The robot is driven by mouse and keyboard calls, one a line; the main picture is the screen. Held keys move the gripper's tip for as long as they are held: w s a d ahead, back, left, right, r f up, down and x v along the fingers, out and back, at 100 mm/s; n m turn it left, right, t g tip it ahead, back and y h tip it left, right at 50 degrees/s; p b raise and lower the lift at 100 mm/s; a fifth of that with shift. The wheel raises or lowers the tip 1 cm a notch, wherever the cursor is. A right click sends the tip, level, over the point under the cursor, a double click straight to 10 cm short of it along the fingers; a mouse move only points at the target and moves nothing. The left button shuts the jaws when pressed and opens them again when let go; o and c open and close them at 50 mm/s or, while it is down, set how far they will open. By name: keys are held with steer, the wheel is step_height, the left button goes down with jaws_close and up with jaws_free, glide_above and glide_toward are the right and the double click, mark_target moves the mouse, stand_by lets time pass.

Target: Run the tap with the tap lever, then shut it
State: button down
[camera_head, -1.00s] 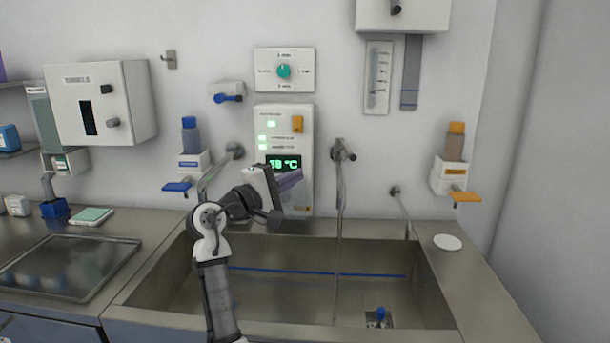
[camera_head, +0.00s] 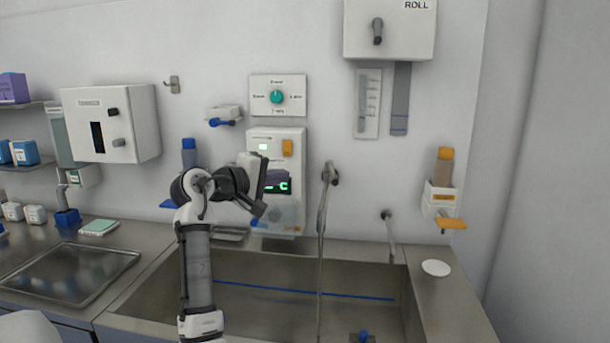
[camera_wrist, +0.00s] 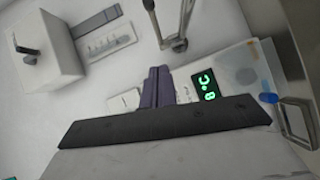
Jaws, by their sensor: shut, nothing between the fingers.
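My gripper (camera_wrist: 157,87) is shut and empty, its purple fingers together in the wrist view. In the head view it is in front of the wall panel (camera_head: 296,165), and its wrist partly covers the green display (camera_head: 284,186). The wall tap (camera_head: 329,174) is right of the gripper, above the sink; a long thin line hangs below it, and I cannot tell whether that is hose or water. The tap also shows in the wrist view (camera_wrist: 178,44), beyond the fingertips and apart from them. I cannot tell which part is the tap lever.
The steel sink (camera_head: 270,265) lies below. An orange-lever dispenser (camera_head: 441,196) is farther right. A clear sheet-like thing (camera_head: 277,216) with blue on it is at the panel's foot. A tray (camera_head: 70,268) lies on the left counter.

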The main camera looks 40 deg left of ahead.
steer(key=p, duration=0.3)
glide_toward(332, 175)
steer(key=w+a, duration=0.3)
steer(key=a, duration=0.1)
steer(key=shift+w+d+f+p, duration=0.3)
steer(key=shift+w+d, duration=0.4)
steer(key=shift+w, duration=0.25)
steer(key=shift+w+d+f+p, duration=0.25)
steer(key=shift+w+d+f, duration=0.1)
steer(key=shift+w+d, duration=0.5)
steer(key=shift+w+a, duration=0.1)
steer(key=shift+w+d+r, duration=0.1)
steer(key=shift+w+d, duration=0.15)
steer(key=shift+d, duration=0.2)
steer(key=shift+w+d+p, duration=0.15)
steer(key=shift+d+p, duration=0.15)
steer(key=shift+a, duration=0.1)
